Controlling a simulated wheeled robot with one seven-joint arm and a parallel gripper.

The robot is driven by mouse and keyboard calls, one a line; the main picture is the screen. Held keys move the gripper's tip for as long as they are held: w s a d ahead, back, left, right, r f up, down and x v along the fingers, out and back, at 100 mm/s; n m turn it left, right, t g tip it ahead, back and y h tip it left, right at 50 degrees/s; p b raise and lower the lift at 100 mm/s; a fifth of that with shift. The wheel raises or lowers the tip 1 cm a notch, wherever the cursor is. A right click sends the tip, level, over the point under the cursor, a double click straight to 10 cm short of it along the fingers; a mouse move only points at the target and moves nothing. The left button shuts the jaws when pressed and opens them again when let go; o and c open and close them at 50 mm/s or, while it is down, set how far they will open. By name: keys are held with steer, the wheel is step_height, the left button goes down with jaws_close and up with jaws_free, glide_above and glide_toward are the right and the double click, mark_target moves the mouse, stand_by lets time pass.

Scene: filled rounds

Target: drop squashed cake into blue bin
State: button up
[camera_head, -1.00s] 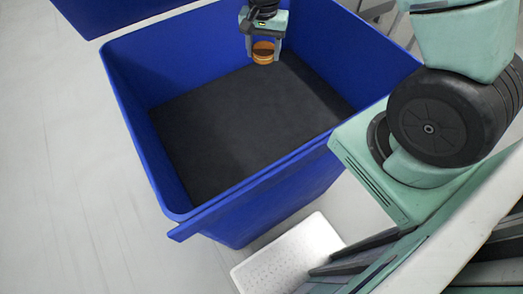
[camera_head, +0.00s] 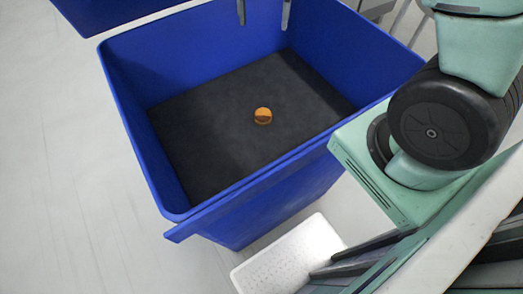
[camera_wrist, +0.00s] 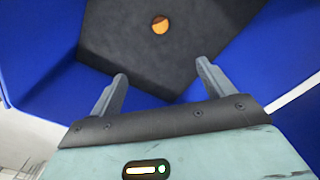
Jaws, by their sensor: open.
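The squashed cake (camera_head: 262,116), small, round and orange-brown, lies on the dark floor inside the blue bin (camera_head: 210,214), near the middle. In the wrist view the cake (camera_wrist: 160,25) shows beyond my fingertips, well apart from them, on the dark floor of the blue bin (camera_wrist: 45,60). My gripper (camera_wrist: 160,78) is open, with nothing between its fingers. In the head view only the tips of my gripper (camera_head: 264,12) show at the top edge, above the bin's far side.
A white perforated tray or step (camera_head: 290,255) is on the pale floor in front of the bin. Another blue container (camera_head: 105,12) stands at the upper left. The floor on the left (camera_head: 60,170) is clear. Metal rails (camera_head: 400,22) show at the upper right.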

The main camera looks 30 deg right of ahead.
step_height(320, 180, up, 9)
steer(key=b, duration=0.1)
steer(key=shift+a, duration=0.1)
stand_by(0.5)
